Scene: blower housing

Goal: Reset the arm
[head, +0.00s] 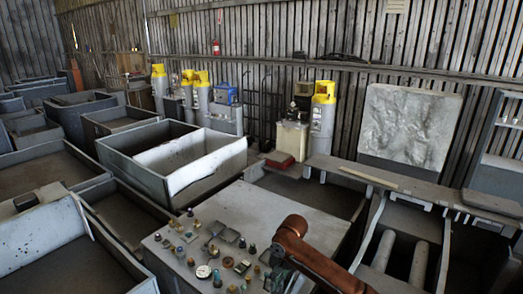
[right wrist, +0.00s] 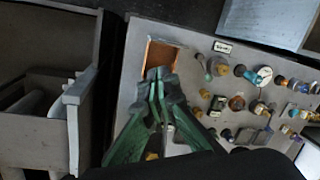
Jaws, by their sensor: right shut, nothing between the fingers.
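My right arm reaches in from the bottom right of the head view, over a grey control panel (head: 262,205). My right gripper (right wrist: 160,78) shows green in the right wrist view, its fingertips together and nothing between them. The tips appear over or near a brown square opening (right wrist: 160,56) at the panel's edge; I cannot tell whether they touch it. The panel also shows in the right wrist view (right wrist: 215,20). It carries several knobs, buttons and small plates. My left gripper is not in view.
Large grey open bins (head: 125,158) stand left of and behind the panel. Yellow-topped cylinders (head: 321,115) and a tall pale slab (head: 408,128) stand near the back wall. Open troughs (head: 408,225) lie right of the panel. The panel's far part is bare.

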